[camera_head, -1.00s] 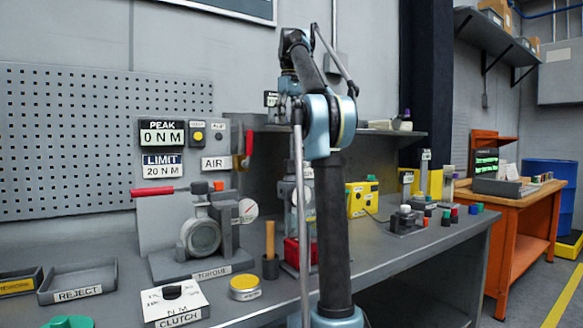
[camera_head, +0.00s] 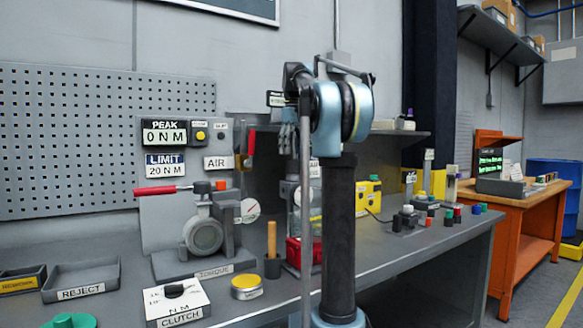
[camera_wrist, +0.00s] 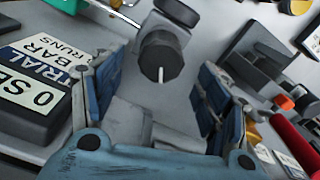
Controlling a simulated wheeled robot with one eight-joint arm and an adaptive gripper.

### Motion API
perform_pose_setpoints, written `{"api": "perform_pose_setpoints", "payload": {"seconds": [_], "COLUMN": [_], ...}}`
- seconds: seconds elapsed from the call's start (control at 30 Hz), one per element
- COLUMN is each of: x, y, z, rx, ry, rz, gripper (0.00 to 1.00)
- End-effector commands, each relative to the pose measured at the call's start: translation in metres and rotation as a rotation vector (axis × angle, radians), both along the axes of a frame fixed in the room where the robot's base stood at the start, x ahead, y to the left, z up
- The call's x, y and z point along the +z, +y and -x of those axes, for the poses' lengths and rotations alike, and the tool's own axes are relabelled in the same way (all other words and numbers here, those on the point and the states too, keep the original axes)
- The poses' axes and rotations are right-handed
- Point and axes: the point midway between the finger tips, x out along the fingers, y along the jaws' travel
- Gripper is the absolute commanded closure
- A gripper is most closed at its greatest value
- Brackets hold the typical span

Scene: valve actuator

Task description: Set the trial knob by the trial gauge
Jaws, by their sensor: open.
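In the wrist view a dark round knob (camera_wrist: 160,57) with a white pointer line faces me, ahead of my gripper (camera_wrist: 155,85). No label on it can be read. My gripper's blue-padded fingers stand open on either side, with nothing between them, and the knob is apart from them. A dark panel (camera_wrist: 35,88) at the left carries white and blue plates reading "TRIAL BAR", "RUNS" and a "0". No gauge dial marked trial can be made out. In the head view a white round dial (camera_head: 250,209) sits on the torque rig (camera_head: 204,235).
The grey bench (camera_head: 400,262) holds a clutch box (camera_head: 177,303), a yellow round tin (camera_head: 247,287), a reject tray (camera_head: 82,280) and a wooden-handled tool (camera_head: 271,240). In the wrist view a red cylinder (camera_wrist: 294,142) lies close to the right finger.

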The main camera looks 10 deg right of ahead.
Motion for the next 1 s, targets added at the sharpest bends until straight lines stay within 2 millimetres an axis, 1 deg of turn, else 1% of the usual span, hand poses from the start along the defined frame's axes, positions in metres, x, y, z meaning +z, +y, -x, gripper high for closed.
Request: {"api": "perform_pose_setpoints", "payload": {"seconds": [0.03, 0.2, 0.4, 0.53, 0.8, 0.83, 0.87, 0.9, 0.97, 1.0], "x": [-0.009, -0.034, -0.053, -0.058, -0.059, -0.059, -0.059, -0.059, -0.059, -0.059], "y": [0.0, 0.0, 0.0, 0.0, 0.0, 0.001, 0.001, 0.001, 0.001, 0.001], "z": [0.0, 0.001, 0.0, 0.0, 0.0, 0.0, 0.0, 0.0, 0.0, 0.0], "rx": [0.0, 0.0, 0.0, 0.0, 0.001, 0.001, 0.001, 0.001, 0.001, 0.001], "ry": [0.0, 0.0, 0.0, 0.0, 0.0, 0.0, 0.0, 0.0, 0.0, 0.0], "rz": [0.0, 0.0, 0.0, 0.0, 0.0, 0.0, 0.0, 0.0, 0.0, 0.0], "gripper": [0.31, 0.31, 0.31, 0.31, 0.31, 0.36, 0.43, 0.52, 0.65, 0.74]}}
